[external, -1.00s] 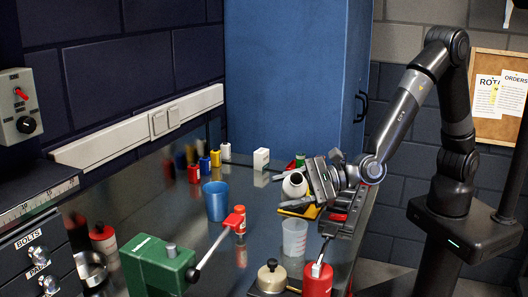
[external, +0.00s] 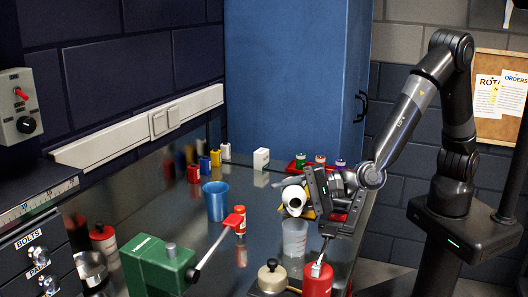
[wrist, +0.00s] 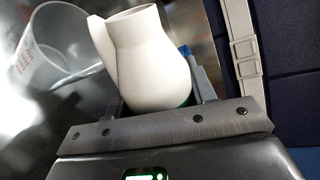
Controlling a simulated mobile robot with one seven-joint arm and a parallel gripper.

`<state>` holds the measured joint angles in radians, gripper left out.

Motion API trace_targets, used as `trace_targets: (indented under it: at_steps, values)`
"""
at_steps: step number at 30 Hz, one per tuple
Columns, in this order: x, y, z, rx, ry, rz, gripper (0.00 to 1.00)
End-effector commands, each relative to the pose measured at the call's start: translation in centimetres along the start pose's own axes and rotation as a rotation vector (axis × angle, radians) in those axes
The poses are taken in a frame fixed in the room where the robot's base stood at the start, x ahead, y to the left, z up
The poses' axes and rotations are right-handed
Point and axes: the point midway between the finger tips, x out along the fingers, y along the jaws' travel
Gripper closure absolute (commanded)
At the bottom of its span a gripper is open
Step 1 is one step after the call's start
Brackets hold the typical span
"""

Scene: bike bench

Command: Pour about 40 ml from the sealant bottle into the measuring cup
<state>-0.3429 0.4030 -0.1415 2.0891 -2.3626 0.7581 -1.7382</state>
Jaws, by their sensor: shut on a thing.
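The sealant bottle (external: 293,200) is white with a wide open mouth. It is tilted, its dark opening facing toward the external camera and down. My gripper (external: 318,196) is shut on it; the wrist view shows the bottle (wrist: 147,55) between the fingers, with a bit of green low on its body. The clear measuring cup (external: 294,240) stands upright on the bench below the bottle. In the wrist view the cup (wrist: 48,60) with red marks is at the left, beside the bottle's mouth. No stream is visible, and I cannot tell the cup's level.
A red bottle (external: 317,280) and a brass-coloured pot (external: 271,276) stand in front of the cup. A red tray (external: 298,166) with small bottles lies behind.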

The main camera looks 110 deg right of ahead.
Motion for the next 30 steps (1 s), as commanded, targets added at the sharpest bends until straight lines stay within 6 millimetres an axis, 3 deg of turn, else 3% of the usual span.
trace_targets:
  at_steps: [30]
  values:
    - [-0.15,-0.50,0.23,-0.160,0.042,-0.001,0.77]
